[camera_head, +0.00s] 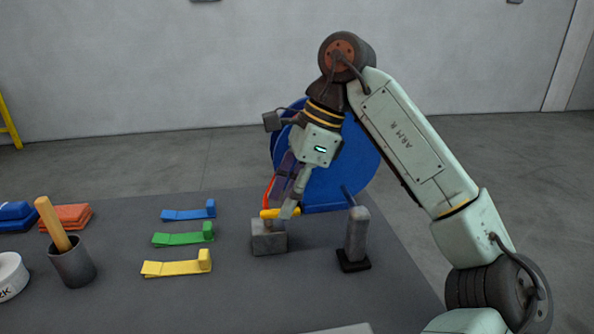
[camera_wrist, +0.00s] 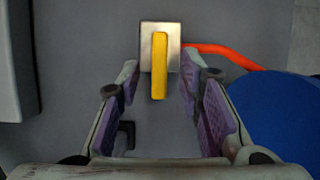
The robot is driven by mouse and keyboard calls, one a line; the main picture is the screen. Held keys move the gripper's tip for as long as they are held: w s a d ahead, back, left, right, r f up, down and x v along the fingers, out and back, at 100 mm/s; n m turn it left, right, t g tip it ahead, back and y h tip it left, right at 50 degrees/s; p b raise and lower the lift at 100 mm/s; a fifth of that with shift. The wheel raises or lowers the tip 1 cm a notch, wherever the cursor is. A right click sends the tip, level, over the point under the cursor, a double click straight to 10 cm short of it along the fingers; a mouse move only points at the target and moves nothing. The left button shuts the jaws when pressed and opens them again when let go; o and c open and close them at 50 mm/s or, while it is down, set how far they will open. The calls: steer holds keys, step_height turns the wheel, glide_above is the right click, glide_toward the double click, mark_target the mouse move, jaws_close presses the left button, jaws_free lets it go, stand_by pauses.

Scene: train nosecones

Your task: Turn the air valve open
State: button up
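The air valve is a small grey block (camera_head: 268,240) on the dark table with a yellow bar handle (camera_head: 268,213) on top. In the wrist view the block (camera_wrist: 174,32) sits at top centre, and the yellow handle (camera_wrist: 159,68) points down the picture from it. An orange-red hose (camera_wrist: 225,54) leaves the block to the right. My gripper (camera_wrist: 158,78) is open, with one purple-padded finger on each side of the handle and gaps showing on both sides. In the head view my gripper (camera_head: 281,205) is right at the handle and partly hides it.
A large blue disc (camera_head: 345,165) stands behind the valve. A grey post with a lever (camera_head: 357,235) stands close on its right. Blue (camera_head: 188,213), green (camera_head: 183,236) and yellow (camera_head: 176,266) pieces lie left, with a cup (camera_head: 72,264) holding a wooden-handled tool beyond.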

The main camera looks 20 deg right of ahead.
steer(key=v, duration=1.1)
steer(key=shift+r, duration=0.1)
